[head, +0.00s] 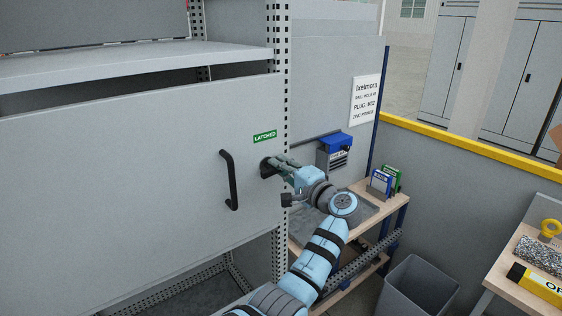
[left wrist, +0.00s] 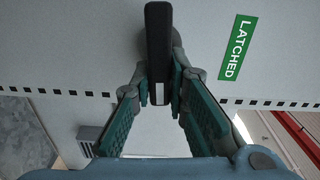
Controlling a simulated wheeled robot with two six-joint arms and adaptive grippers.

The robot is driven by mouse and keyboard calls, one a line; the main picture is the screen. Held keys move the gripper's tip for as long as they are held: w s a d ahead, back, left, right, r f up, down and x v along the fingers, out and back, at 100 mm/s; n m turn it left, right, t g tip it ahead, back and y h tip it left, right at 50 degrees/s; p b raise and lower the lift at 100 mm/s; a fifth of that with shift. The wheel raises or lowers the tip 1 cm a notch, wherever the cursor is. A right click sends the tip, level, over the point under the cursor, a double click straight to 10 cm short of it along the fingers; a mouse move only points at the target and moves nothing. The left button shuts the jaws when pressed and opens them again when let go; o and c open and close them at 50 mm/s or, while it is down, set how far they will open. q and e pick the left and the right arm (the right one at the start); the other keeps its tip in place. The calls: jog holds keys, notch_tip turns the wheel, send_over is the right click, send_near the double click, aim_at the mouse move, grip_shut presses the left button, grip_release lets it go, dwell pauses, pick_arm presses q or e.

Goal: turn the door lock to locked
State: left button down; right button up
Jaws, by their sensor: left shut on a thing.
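The grey cabinet door (head: 120,180) shows a green label reading LATCHED (head: 265,136) and a black bar handle (head: 230,180). The label also shows there, to the right (left wrist: 237,47). My right gripper is not in view.
A perforated post (head: 280,90) stands right beside the lock. A blue box (head: 335,150) is on the panel to its right, above a wooden-topped shelf unit (head: 375,195). A grey bin (head: 418,287) stands on the floor. A yellow-topped low wall (head: 460,150) runs behind.

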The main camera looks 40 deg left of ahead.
pick_arm(q)
jog(key=shift+f+m, duration=0.15)
jog(key=shift+m, duration=0.35)
jog(key=c, duration=1.6)
grip_release()
jog(key=shift+o, duration=0.2)
jog(key=v, duration=1.2)
jog(key=shift+a, duration=0.1)
